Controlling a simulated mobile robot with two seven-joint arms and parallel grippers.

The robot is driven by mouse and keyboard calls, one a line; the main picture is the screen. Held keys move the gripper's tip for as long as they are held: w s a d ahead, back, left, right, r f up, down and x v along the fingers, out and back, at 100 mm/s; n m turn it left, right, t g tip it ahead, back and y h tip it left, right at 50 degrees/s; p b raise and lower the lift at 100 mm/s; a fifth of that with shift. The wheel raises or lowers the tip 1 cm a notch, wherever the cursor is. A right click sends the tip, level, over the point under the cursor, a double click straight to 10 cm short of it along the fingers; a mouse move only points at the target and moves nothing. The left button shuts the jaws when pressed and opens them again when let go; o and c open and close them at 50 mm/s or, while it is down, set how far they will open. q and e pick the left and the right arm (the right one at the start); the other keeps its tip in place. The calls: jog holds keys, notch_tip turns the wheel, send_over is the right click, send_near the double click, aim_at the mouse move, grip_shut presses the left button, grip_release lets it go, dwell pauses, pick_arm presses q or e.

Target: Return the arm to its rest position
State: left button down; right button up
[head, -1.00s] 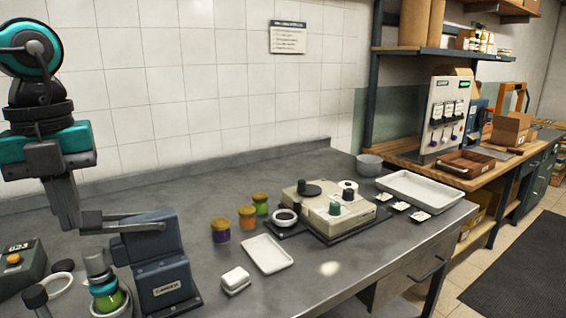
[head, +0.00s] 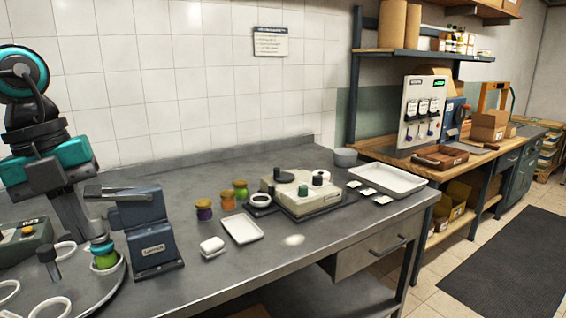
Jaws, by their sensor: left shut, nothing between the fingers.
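My left gripper (head: 75,222) hangs at the left of the head view, with its teal and grey body above and its fingers pointing down. The fingers are shut and nothing shows between them. It is just left of the dark blue press (head: 152,235) and above a green jar with a teal band (head: 105,255). The jar stands in a ring on the round grey plate (head: 108,290). A gap between fingers and jar is hard to judge. My right gripper is not in view.
Purple (head: 204,210), orange (head: 227,201) and green (head: 240,190) jars stand mid-table by a white tray (head: 241,229) and a small white block (head: 212,247). A beige device (head: 302,193) and a larger white tray (head: 388,181) sit to the right. The front table edge is clear.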

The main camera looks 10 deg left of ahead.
pick_arm(q)
jog(key=w+f+n+t+h, duration=0.25)
jog(key=f+n+t, duration=0.45)
jog(key=f, duration=0.5)
jog(key=w+f+n+t+h, duration=0.2)
jog(key=f+n+t+h, duration=0.2)
jog(key=f+n+t, duration=0.5)
jog(key=s+d+f+n+g+y, duration=0.2)
jog(key=s+d+f+n+y, duration=0.1)
jog(key=f, duration=0.7)
jog(key=s+d+f+n+g+y, duration=0.3)
jog(key=s+d+f+n, duration=0.3)
jog(key=s+d+f, duration=0.2)
notch_tip(320, 180, down, 3)
jog(key=d, duration=0.2)
jog(key=shift+d+g, duration=0.3)
jog(key=shift+a+r+n+y, duration=0.1)
jog(key=shift+n+y, duration=0.15)
jog(key=shift+n, duration=0.05)
